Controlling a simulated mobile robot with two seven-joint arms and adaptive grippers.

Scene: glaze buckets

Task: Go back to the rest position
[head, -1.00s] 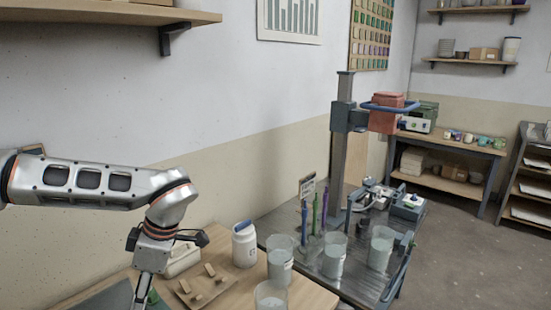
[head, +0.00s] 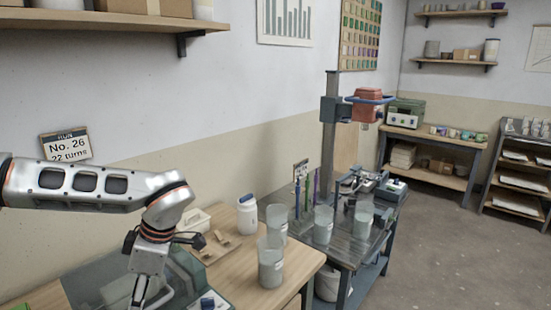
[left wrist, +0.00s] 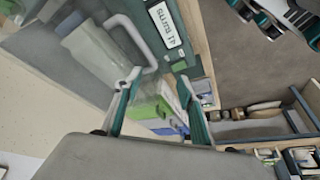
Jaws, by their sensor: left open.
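My left arm comes in from the left in the head view, bent downward over the near end of the wooden table (head: 285,278). My left gripper (head: 150,300) points down there, its tips cut off by the lower edge. In the left wrist view the left gripper (left wrist: 160,92) is open, its two teal-edged fingers apart with nothing between them. Beyond the fingers lie a case with a grey handle (left wrist: 128,28) and green and blue items (left wrist: 165,112). My right gripper is not in view.
Two clear buckets (head: 271,262) stand on the wooden table, near a white jar (head: 247,214). A metal cart (head: 350,250) to the right holds more buckets and a column with a red head (head: 366,106). Open floor (head: 450,260) lies at the right.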

